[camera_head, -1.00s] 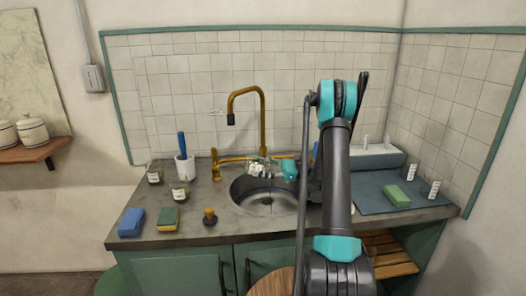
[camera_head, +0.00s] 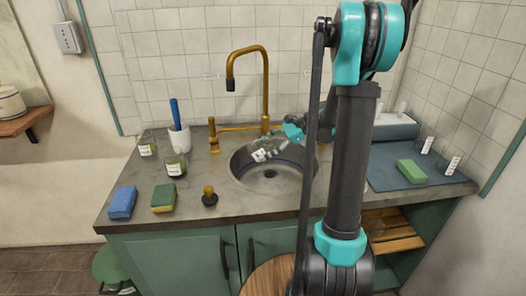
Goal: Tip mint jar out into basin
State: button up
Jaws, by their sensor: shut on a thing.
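The basin (camera_head: 290,190) is a round grey metal sink set in the stone counter, with a dark drain in its floor. My gripper (camera_head: 278,146) is over the back of the basin, shut on a small glass jar (camera_head: 262,154) with a white label. The jar looks tilted, its label end toward the lower left, above the basin. Its contents and its mouth are too small to make out. I cannot tell whether anything is falling from it. My arm hides the right side of the basin.
A brass tap (camera_head: 266,90) rises behind the basin. Two labelled jars (camera_head: 176,165), a cup with a blue-handled tool (camera_head: 180,138), sponges (camera_head: 122,202) and a stopper (camera_head: 209,196) stand left. A dark mat (camera_head: 385,180) with a green sponge (camera_head: 411,171) lies right.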

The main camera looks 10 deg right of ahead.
jog(key=h, duration=0.2)
jog(key=r+h, duration=0.1)
jog(key=h, duration=0.2)
jog(key=shift+a, duration=0.15)
jog(key=h, duration=0.5)
jog(key=shift+r+h, duration=0.3)
jog(key=shift+h, duration=0.7)
